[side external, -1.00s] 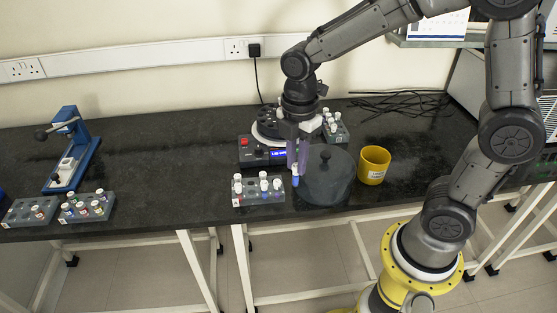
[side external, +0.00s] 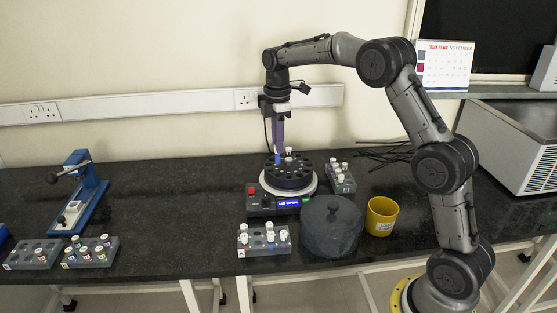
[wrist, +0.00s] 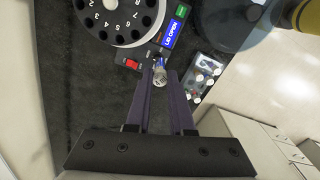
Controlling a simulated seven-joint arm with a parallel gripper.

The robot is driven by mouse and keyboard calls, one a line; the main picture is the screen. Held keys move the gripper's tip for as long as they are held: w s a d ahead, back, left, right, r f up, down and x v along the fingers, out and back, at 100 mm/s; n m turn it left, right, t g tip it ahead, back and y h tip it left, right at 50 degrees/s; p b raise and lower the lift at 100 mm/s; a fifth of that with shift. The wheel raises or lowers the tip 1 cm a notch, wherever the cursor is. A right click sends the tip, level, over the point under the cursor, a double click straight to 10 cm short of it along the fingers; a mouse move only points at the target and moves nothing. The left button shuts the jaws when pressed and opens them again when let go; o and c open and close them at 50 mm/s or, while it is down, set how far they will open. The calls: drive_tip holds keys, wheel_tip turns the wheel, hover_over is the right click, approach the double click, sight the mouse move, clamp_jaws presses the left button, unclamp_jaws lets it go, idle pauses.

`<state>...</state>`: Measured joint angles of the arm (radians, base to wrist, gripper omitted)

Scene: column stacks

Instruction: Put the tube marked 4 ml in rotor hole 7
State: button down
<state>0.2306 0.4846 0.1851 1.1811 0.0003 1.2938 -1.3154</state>
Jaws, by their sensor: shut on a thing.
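My gripper (side external: 279,147) is shut on a tube with a blue part (side external: 277,157), held at the rotor's left, far side in the side view. In the wrist view the fingertips (wrist: 160,76) close around the tube's pale round cap (wrist: 159,79). The tube's mark is not readable. The dark rotor (side external: 290,177) sits uncovered in the centrifuge; numbers around its holes show in the wrist view (wrist: 116,22). I cannot tell how far the tube is above it. The display (wrist: 172,34) reads "LID OPEN".
A tube rack (side external: 264,249) stands in front of the centrifuge, another (side external: 342,184) to its right. The dark knobbed lid (side external: 331,230) and a yellow cup (side external: 381,216) lie right of front. Two more racks (side external: 88,257) (side external: 32,259) and a blue press (side external: 80,195) stand left.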

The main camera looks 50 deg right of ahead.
drive_tip(key=d+f+m, duration=0.1)
drive_tip(key=d+f, duration=0.5)
drive_tip(key=f, duration=0.1)
drive_tip(key=shift+w+f, duration=0.2)
drive_tip(key=shift+f, duration=0.15)
drive_tip(key=shift+f, duration=1.9)
idle(1.8)
drive_tip(key=c, duration=0.7)
unclamp_jaws()
drive_tip(key=shift+o, duration=0.2)
drive_tip(key=shift+o, duration=1.4)
